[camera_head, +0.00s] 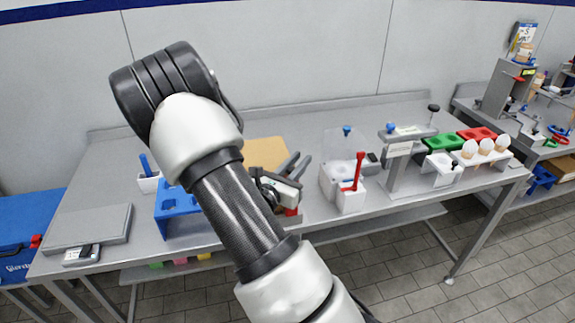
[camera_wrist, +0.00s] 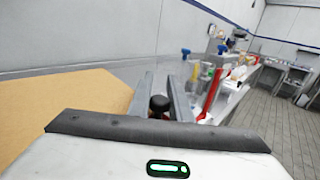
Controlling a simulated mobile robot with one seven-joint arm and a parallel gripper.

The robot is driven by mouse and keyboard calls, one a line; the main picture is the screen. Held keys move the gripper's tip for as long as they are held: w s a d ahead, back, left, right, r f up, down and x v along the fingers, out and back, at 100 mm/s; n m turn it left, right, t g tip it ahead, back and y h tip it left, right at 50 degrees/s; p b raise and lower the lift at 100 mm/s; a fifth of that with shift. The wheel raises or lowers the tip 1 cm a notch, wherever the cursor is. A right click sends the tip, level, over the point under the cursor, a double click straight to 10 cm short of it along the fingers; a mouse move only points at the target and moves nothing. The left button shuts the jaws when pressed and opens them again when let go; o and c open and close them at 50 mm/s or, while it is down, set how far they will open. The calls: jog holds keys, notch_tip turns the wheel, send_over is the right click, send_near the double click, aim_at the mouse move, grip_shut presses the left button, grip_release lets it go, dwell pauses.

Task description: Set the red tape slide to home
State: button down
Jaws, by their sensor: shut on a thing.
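My gripper (camera_head: 296,166) is over the middle of the bench, beside the tan board. In the wrist view, my gripper (camera_wrist: 159,92) has its two grey fingers on either side of a black knob (camera_wrist: 158,104), shut on it. A small red part (camera_head: 291,211) shows just below my gripper in the head view. I cannot tell whether it is the red tape slide or joined to the knob. My arm and gripper hide most of what lies beneath them.
The tan board (camera_head: 266,152) lies behind my gripper. A blue rack (camera_head: 175,215) stands to the left. To the right are a white holder (camera_head: 351,200) with a red-handled tool (camera_head: 356,170), a grey stand (camera_head: 397,170) and green (camera_head: 444,143) and red blocks (camera_head: 477,133).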

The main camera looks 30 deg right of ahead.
jog(key=shift+s+d, duration=0.2)
jog(key=shift+d, duration=0.25)
jog(key=c, duration=1.6)
grip_release()
jog(key=shift+d, duration=0.2)
jog(key=shift+c, duration=0.2)
jog(key=shift+a, duration=0.15)
jog(key=b+v, duration=0.1)
jog(key=v, duration=1.6)
jog(key=shift+a, duration=0.15)
